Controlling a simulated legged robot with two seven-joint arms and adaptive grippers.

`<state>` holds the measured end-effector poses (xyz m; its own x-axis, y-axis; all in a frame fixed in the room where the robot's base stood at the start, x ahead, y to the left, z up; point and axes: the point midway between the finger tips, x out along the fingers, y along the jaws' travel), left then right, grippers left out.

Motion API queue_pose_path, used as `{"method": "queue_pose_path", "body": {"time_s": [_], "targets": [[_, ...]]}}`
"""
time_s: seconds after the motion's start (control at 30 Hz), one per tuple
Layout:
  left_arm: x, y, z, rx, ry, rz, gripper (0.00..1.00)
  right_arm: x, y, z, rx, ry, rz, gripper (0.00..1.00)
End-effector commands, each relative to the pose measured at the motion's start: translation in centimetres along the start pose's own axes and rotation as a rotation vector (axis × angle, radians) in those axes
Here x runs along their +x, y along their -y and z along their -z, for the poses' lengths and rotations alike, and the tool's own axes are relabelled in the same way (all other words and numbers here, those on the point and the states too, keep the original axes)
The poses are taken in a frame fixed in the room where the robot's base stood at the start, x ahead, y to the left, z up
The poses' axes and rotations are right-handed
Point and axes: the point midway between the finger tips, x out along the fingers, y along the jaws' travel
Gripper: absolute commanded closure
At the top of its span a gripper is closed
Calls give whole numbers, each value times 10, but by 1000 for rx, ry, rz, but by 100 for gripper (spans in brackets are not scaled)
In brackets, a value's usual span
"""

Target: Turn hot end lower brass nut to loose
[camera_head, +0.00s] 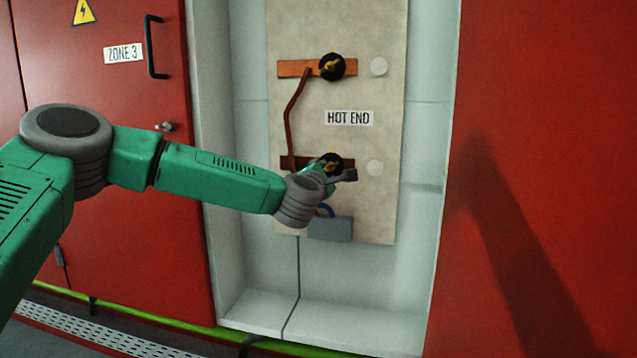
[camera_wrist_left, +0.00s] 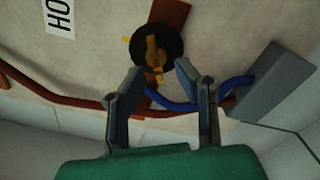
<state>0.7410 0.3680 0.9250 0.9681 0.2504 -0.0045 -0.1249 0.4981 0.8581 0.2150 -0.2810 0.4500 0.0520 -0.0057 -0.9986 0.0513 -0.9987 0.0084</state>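The lower brass nut (camera_wrist_left: 153,52) sits on a round black disc (camera_wrist_left: 160,30) on the hot end panel. In the wrist view it lies just beyond the fingertips of my left gripper (camera_wrist_left: 160,78). The fingers are apart with nothing between them, and the nut appears clear of both. In the head view the left gripper (camera_head: 340,178) is in front of the lower disc and partly hides the lower nut (camera_head: 333,162). A small yellow mark (camera_wrist_left: 126,39) shows at the disc's edge. My right gripper is in neither view.
An upper brass nut (camera_head: 331,66) on a black disc is above, joined by a copper bar and brown cable (camera_head: 293,110). A grey box (camera_head: 330,229) with a blue wire is below the lower nut. Red cabinet doors (camera_head: 130,130) flank the recess.

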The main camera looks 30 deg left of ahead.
Motion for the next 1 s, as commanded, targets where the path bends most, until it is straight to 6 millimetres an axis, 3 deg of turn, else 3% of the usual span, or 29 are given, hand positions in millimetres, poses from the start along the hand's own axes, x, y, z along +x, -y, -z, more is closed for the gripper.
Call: {"method": "queue_pose_path", "body": {"time_s": [0.2, 0.4, 1.0], "targets": [[-46, 1, 1, -1, 0, 3, 72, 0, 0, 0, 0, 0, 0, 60], [-75, 2, 2, 0, -1, 4, 72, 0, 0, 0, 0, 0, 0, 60], [-82, 2, 3, 0, -3, 3, 72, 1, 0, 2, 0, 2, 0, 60]]}}
